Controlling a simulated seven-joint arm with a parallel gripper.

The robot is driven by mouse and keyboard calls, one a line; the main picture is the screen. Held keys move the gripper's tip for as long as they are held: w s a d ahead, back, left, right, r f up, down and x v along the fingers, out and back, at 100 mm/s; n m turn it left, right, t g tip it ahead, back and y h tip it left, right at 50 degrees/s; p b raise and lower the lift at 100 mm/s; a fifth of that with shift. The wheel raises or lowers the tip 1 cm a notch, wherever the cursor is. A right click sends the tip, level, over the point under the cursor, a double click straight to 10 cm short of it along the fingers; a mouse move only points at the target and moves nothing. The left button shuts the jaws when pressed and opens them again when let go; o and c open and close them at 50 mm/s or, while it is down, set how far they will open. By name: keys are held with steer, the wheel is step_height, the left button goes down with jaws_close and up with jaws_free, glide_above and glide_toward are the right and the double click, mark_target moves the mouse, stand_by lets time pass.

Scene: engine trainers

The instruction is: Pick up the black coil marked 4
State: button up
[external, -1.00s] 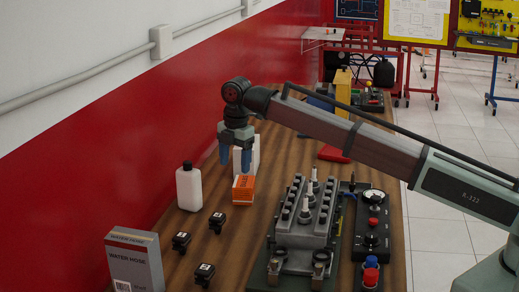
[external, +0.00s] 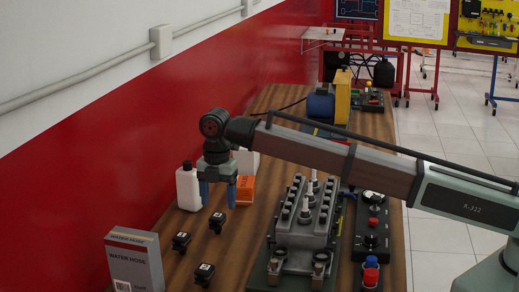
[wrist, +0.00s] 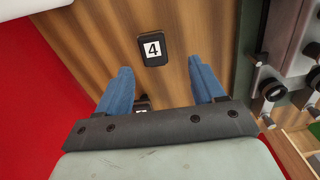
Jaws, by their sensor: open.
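The black coil marked 4 (wrist: 152,50) lies flat on the wooden table in the wrist view, its white label facing up, ahead of my fingertips. In the external view it appears to be the farthest of the small black coils (external: 217,222), though the digits are too small to read there. My gripper (external: 218,200) is open and empty above the table, pointing down near this coil. Its two blue fingers show apart in the wrist view (wrist: 160,85). Another black coil (wrist: 142,103) is mostly hidden behind my gripper body.
Two other coils (external: 181,241) (external: 204,273) lie nearer the external camera. A white bottle (external: 188,188) and orange box (external: 245,190) stand behind. The engine block (external: 303,225) is to the right, the water hose box (external: 135,262) at front left. A red wall borders the left.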

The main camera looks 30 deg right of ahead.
mark_target(217, 216)
steer(key=shift+w+f, duration=0.25)
steer(key=shift+f, duration=1.5)
steer(key=shift+w+f, duration=0.2)
steer(key=shift+f, duration=1.55)
steer(key=shift+c, duration=0.4)
steer(key=c, duration=1.1)
